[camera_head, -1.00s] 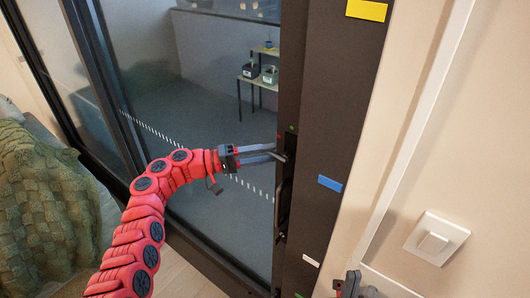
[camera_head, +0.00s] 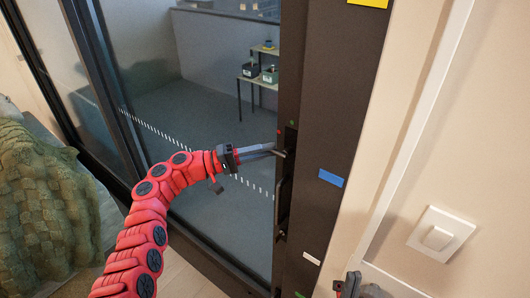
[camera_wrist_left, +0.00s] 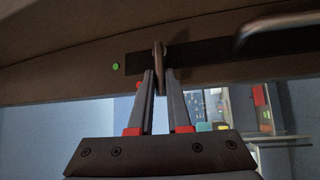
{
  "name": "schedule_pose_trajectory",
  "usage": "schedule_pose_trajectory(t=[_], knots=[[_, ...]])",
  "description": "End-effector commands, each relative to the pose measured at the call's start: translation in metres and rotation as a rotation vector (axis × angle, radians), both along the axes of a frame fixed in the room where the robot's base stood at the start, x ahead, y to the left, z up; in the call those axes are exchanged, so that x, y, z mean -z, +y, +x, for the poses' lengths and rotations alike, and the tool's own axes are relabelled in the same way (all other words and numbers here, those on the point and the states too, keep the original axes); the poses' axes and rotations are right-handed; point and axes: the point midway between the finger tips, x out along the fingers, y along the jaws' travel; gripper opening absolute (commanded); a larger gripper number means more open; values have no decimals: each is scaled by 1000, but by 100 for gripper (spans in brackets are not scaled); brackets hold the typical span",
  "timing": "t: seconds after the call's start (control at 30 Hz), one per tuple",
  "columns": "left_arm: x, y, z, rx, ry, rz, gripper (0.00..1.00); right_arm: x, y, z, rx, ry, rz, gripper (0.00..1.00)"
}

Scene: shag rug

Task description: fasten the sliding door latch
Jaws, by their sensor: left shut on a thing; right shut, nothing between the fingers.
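The sliding door (camera_head: 205,75) is glass in a dark frame. Its latch is a small metal lever on a dark plate, which shows at the top middle of the left wrist view (camera_wrist_left: 160,52). My left gripper (camera_head: 273,149) reaches the door frame from the left. Its fingers are shut on the latch lever, one on each side of it in the left wrist view (camera_wrist_left: 160,78). A green dot (camera_wrist_left: 116,66) and a red dot lie beside the plate. My right gripper (camera_head: 350,284) is partly seen at the bottom edge, shut and empty, away from the latch.
A bar handle (camera_head: 281,205) is on the door frame below the latch. Blue (camera_head: 331,178) and yellow (camera_head: 369,2) stickers mark the dark post. A light switch (camera_head: 440,236) is on the right wall. A green blanket (camera_head: 35,200) lies at left. A plant shelf (camera_head: 258,78) stands behind the glass.

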Motion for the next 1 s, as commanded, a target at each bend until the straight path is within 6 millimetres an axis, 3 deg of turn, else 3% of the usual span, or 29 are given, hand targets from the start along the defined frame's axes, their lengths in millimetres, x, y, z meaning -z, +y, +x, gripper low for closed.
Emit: schedule_pose_trajectory(t=[0.03, 0.07, 0.2, 0.5, 0.63, 0.77, 1.0], knots=[[1, 0, 0, 0, 2, 2, 0, 0, 0, 0, 0, 0, 0, 0], [1, 0, 0, 0, 2, 2, 20, 0, 0, 0, 0, 0, 0, 0], [1, 0, 0, 0, 2, 1, 45, 0, 0, 0, 0, 0, 0, 0], [1, 1, 0, 0, 1, 1, 46, 1, 0, 0, 0, 0, 0, 0], [4, 10, -1, -3, 1, -1, 46, 6, 0, 0, 0, 0, 0, 0], [11, 34, -6, -2, 0, 0, 46, 18, 0, 0, 0, 0, 0, 0], [22, 98, -16, -3, 1, 3, 46, 45, 0, 0, 0, 0, 0, 0]])
